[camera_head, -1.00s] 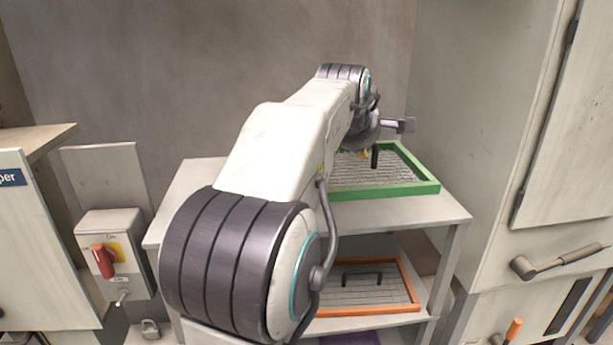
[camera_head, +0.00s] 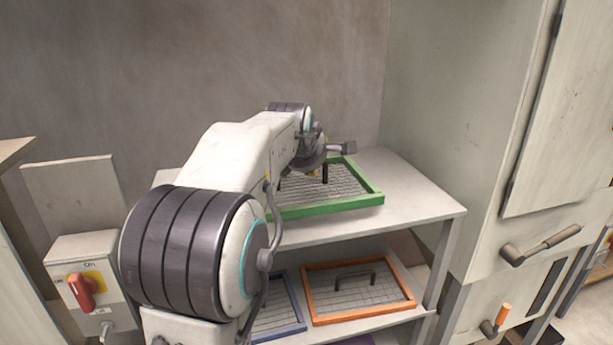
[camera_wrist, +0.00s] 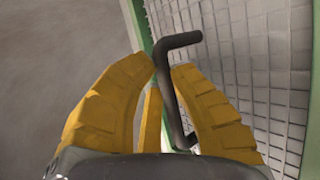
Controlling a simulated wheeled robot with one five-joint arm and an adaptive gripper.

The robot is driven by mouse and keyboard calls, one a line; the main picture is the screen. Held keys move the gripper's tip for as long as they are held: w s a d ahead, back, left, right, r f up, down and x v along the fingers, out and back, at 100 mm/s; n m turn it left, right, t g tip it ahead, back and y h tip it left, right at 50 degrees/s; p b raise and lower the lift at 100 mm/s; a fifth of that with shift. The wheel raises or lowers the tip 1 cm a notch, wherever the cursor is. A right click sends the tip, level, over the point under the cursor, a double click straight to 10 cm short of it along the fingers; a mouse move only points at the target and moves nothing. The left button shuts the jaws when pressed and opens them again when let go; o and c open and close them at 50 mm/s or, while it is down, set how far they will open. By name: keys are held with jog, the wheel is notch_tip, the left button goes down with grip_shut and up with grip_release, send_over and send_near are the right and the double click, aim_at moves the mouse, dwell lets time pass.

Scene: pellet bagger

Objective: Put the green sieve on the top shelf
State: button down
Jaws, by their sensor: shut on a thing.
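The green sieve (camera_head: 335,204) has a green frame, grey wire mesh and a dark handle. In the head view it is over the middle of the top shelf (camera_head: 412,192), roughly level; I cannot tell whether it touches the board. My gripper (camera_head: 315,172) is above the sieve, its fingers partly hidden by my arm. In the wrist view my gripper's yellow fingers (camera_wrist: 163,75) are closed around the dark handle (camera_wrist: 178,42). The sieve's green rim (camera_wrist: 138,24) and mesh (camera_wrist: 245,60) show beyond. My arm hides the sieve's left part in the head view.
An orange sieve (camera_head: 357,316) and a partly hidden blue sieve (camera_head: 300,312) lie on the shelf below. A tall grey cabinet with a lever handle (camera_head: 540,246) stands at the right. A switch box with a red knob (camera_head: 82,290) stands at the left. The top shelf's right side is bare.

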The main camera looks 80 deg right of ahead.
aim_at(311, 178)
notch_tip(311, 178, down, 3)
jog(key=shift+f+b, duration=0.2)
jog(key=shift+b, duration=0.9)
jog(key=shift+w, duration=0.1)
jog(key=c, duration=1.2)
grip_release()
jog(key=shift+c, duration=0.2)
